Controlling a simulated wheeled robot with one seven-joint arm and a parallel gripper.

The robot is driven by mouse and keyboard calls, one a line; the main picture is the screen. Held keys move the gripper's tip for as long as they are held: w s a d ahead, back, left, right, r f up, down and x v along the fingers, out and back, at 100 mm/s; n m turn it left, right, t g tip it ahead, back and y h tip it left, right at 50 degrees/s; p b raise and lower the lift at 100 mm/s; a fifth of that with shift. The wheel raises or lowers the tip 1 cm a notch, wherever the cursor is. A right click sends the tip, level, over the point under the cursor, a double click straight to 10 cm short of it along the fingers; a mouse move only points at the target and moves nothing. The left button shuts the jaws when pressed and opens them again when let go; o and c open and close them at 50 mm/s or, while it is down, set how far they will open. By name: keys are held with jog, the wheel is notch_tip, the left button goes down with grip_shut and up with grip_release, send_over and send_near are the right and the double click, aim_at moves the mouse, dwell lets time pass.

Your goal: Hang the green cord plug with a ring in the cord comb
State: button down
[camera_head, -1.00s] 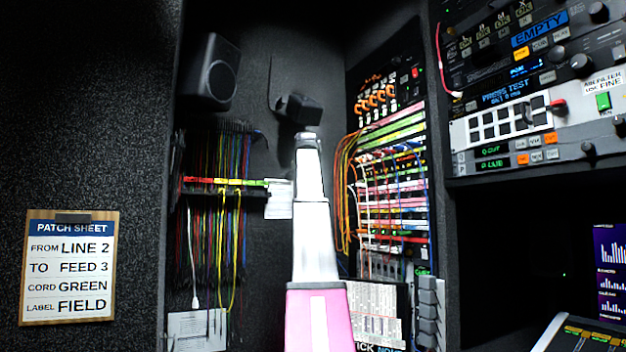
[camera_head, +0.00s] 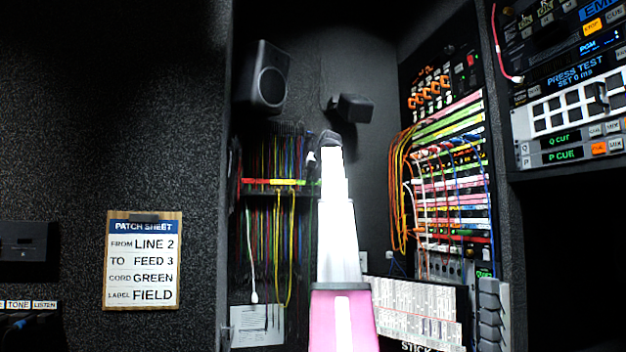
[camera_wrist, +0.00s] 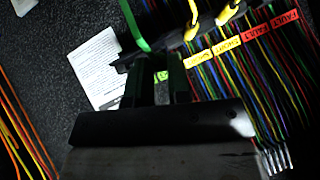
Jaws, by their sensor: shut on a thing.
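The cord comb (camera_head: 262,182) is a dark wall bar with coloured labels and many thin cords hanging from it, just left of my arm in the head view. My gripper (camera_wrist: 158,78) is shut on the green cord plug, which is mostly hidden between the dark fingers. Its green cord (camera_wrist: 132,25) runs up past the comb's left end. A small green label (camera_wrist: 163,75) shows between the fingers. I cannot make out the ring or whether the plug touches the comb.
A white paper (camera_wrist: 100,65) is on the wall left of the gripper. Yellow plugs (camera_wrist: 230,12) sit at the comb. A patch bay (camera_head: 445,170) with many cords stands at right. A speaker (camera_head: 263,77) and dark lamp (camera_head: 350,108) are above. A patch sheet (camera_head: 143,262) hangs at left.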

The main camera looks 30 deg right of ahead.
jog(key=shift+w, duration=0.15)
jog(key=w+d+f, duration=0.2)
jog(key=w+f, duration=0.1)
jog(key=w, duration=0.4)
dwell(1.3)
jog(key=shift+w+f, duration=0.15)
dwell(1.1)
grip_release()
dwell(0.5)
jog(key=shift+s+a, duration=0.2)
jog(key=shift+s, duration=0.55)
jog(key=shift+s+a, duration=0.15)
jog(key=shift+s, duration=0.6)
